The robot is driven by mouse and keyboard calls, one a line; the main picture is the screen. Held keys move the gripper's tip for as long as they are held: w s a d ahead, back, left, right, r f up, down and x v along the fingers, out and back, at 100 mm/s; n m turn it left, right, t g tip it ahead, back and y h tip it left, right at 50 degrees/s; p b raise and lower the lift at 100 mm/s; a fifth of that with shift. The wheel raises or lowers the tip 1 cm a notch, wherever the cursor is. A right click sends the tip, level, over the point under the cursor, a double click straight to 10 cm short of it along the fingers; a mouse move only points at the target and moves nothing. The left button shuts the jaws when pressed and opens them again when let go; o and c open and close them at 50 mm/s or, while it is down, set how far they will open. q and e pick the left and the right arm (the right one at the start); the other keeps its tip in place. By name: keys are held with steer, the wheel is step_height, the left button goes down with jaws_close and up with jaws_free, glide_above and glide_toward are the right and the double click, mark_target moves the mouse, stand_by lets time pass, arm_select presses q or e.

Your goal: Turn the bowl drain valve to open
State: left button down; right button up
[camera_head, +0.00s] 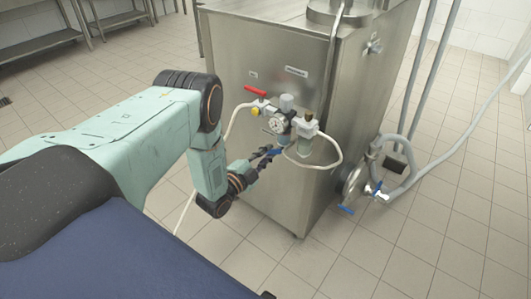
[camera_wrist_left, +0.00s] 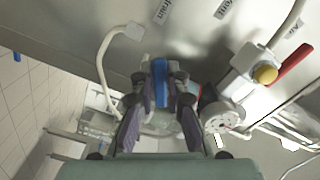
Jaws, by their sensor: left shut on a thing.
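A blue valve handle (camera_head: 274,152) sits below the filter and gauge assembly on the front of the steel cabinet. In the left wrist view the blue handle (camera_wrist_left: 160,82) stands between my two dark fingers. My left gripper (camera_head: 263,156) reaches it from the left and is shut on it. It also shows in the left wrist view (camera_wrist_left: 159,105). The fingers hide part of the handle and the valve body, so its exact turn angle is hard to tell. My right gripper is in neither view.
The steel cabinet (camera_head: 240,60) fills the middle. A round gauge (camera_head: 277,124), a red lever (camera_head: 255,91) with a yellow knob (camera_head: 256,111), and white hoses (camera_head: 334,150) are close to the gripper. Another blue-handled valve (camera_head: 346,209) is low at the right. Tiled floor (camera_head: 440,255) is open.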

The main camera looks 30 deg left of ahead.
arm_select(q)
steer(key=shift+s+d+f+n+b, duration=0.1)
steer(key=shift+d+f+n+b, duration=0.3)
steer(key=shift+n, duration=1.65)
steer(key=shift+d+f+n+b, duration=0.15)
steer(key=shift+d+n, duration=0.35)
steer(key=shift+n, duration=1.5)
steer(key=shift+s+d+f+n+b, duration=0.15)
steer(key=shift+d+f+n, duration=0.25)
steer(key=shift+n, duration=1.65)
steer(key=shift+w+d+r, duration=0.1)
steer(key=c, duration=1.3)
jaws_free()
steer(key=shift+c, duration=0.2)
steer(key=s+a, duration=0.1)
steer(key=s, duration=1.1)
